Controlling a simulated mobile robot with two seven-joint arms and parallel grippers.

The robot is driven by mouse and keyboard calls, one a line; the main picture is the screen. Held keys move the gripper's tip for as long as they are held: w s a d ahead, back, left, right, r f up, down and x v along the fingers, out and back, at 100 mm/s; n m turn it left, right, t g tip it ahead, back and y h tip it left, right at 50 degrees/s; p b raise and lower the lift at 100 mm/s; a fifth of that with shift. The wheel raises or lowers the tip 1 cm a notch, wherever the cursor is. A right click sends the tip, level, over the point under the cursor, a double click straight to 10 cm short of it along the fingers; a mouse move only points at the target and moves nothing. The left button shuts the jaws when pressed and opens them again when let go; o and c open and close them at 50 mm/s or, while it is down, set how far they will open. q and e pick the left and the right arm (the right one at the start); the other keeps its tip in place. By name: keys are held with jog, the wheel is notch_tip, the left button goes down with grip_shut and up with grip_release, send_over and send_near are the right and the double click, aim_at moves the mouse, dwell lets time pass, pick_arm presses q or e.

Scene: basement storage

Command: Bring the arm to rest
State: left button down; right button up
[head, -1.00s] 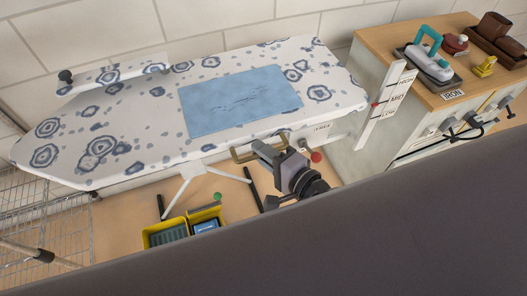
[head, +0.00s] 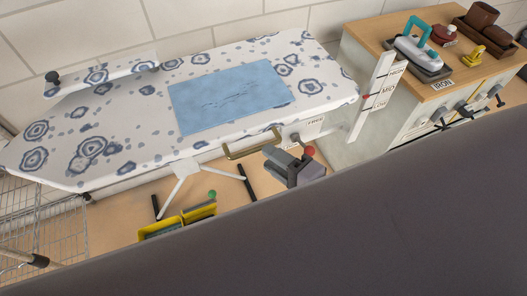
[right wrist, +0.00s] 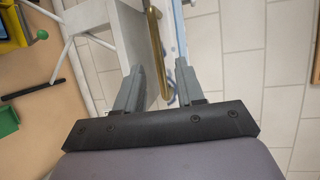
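My right gripper (head: 268,152) is beside the brass handle (head: 252,143) at the front edge of the ironing board (head: 225,62), below and to the right of most of the handle. In the right wrist view my right gripper (right wrist: 158,72) has its two fingers apart. The brass handle (right wrist: 156,45) shows beyond and between the fingertips, with no clear contact. I see nothing gripped. My left gripper is not in view.
A blue cloth (head: 228,97) lies flat on the board. A red knob (head: 309,151) is close to the right gripper. A height scale (head: 378,92) and a cabinet (head: 362,42) with an iron (head: 422,55) are to the right. Yellow bins (head: 158,229) sit below the board.

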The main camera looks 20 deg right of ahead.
jog(key=shift+s+d+r, duration=0.2)
jog(key=shift+s+d, duration=0.1)
jog(key=shift+s, duration=0.3)
jog(key=s+d+f+n+g+h, duration=0.2)
jog(key=s+f+n, duration=0.1)
jog(key=f+n, duration=0.3)
jog(key=s+d+f+n+g+h, duration=0.2)
jog(key=f+n, duration=0.4)
jog(key=n, duration=0.4)
jog(key=shift+s+d+f+h+p, duration=0.3)
jog(key=shift+s+d+f+p, duration=0.05)
jog(key=shift+s+d+p, duration=0.1)
